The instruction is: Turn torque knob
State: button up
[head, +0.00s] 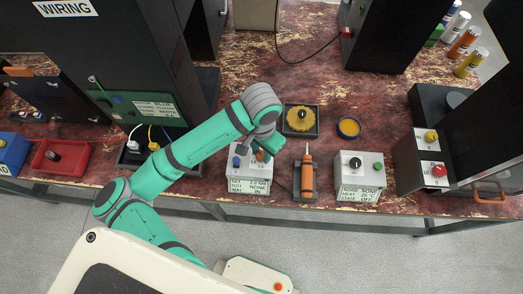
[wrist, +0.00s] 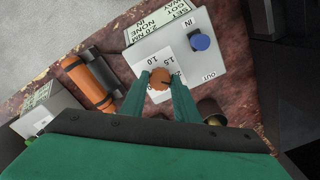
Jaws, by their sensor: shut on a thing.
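The torque knob (wrist: 159,80) is a small orange-brown knob with a dark pointer line, on a light grey box (wrist: 209,63) with the numbers 1.0, 1.5 and part of another printed around it. My gripper (wrist: 160,88) is shut on the knob, one green finger on each side. The pointer lies near the 1.5 side. A blue knob (wrist: 199,41) sits on the same box between IN and OUT. The box's display (wrist: 160,22) reads SET 2.0 NM, GOT NONE, WAY IN. In the head view, my gripper (head: 263,153) is over the box (head: 246,173), with the blue knob (head: 237,161) at its left.
An orange screwdriver (head: 307,176) lies in a dark holder right of the box. Another grey box (head: 359,173) with a black knob stands farther right. A dark tray (head: 316,122) with yellow contents and a round dish (head: 348,127) stand behind. A red box (head: 72,156) is at left.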

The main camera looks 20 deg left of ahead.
aim_at(262, 155)
jog(key=shift+n, duration=1.6)
jog(key=shift+d, duration=0.1)
jog(key=o, duration=1)
jog(key=shift+s+r, duration=0.1)
jog(key=shift+r, duration=5.3)
